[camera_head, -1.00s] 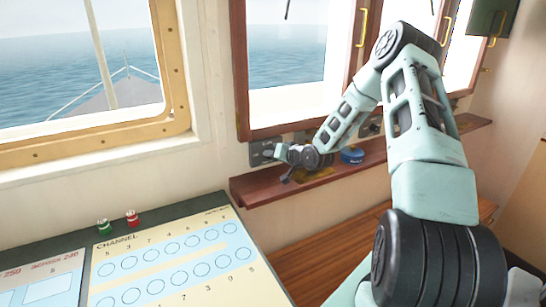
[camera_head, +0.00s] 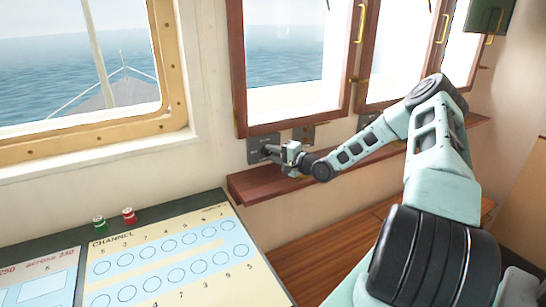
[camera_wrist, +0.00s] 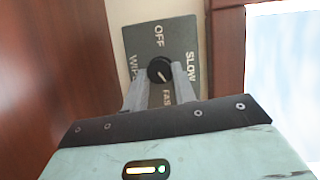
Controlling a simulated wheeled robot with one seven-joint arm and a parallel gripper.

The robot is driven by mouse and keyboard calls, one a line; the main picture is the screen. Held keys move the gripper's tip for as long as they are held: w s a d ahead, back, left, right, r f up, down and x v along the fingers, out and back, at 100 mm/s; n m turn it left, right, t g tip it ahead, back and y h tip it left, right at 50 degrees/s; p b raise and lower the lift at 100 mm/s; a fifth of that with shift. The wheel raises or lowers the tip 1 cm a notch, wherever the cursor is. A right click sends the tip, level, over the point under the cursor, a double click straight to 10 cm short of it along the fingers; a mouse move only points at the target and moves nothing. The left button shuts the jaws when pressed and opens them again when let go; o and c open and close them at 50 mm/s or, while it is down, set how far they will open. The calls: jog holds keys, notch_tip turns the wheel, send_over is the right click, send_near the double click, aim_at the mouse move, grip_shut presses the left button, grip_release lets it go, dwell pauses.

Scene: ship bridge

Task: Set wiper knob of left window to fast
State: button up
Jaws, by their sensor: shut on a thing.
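The wiper knob (camera_wrist: 160,70) is a round black dial with a white pointer line, on a grey plate (camera_wrist: 185,42) lettered OFF, SLOW, FAST and WIPER. The pointer slants down and right in the wrist view, roughly toward the FAST lettering. My gripper (camera_wrist: 161,78) is shut on the knob, one finger on each side. In the head view, the plate (camera_head: 253,151) is on the wall below the left wood-framed window (camera_head: 240,80). My gripper (camera_head: 270,151) reaches it from the right and hides the knob there.
A wooden shelf (camera_head: 250,186) runs just under my gripper. A second plate (camera_head: 304,134) is on the wall to the right. A console (camera_head: 165,260) with a green knob (camera_head: 98,222) and a red knob (camera_head: 129,216) is at lower left.

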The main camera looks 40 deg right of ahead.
jog(key=shift+d+f+m+t+b, duration=0.15)
jog(key=shift+m+t+b, duration=0.35)
jog(key=shift+m, duration=0.5)
jog(key=o, duration=1)
jog(key=s+d+b, duration=0.1)
jog(key=s, duration=0.4)
jog(key=s+b, duration=0.1)
jog(key=s, duration=0.5)
jog(key=s+d+b, duration=0.1)
jog(key=s, duration=0.5)
jog(key=shift+s+d+f, duration=0.1)
jog(key=shift+d+f, duration=0.15)
jog(key=shift+d, duration=0.1)
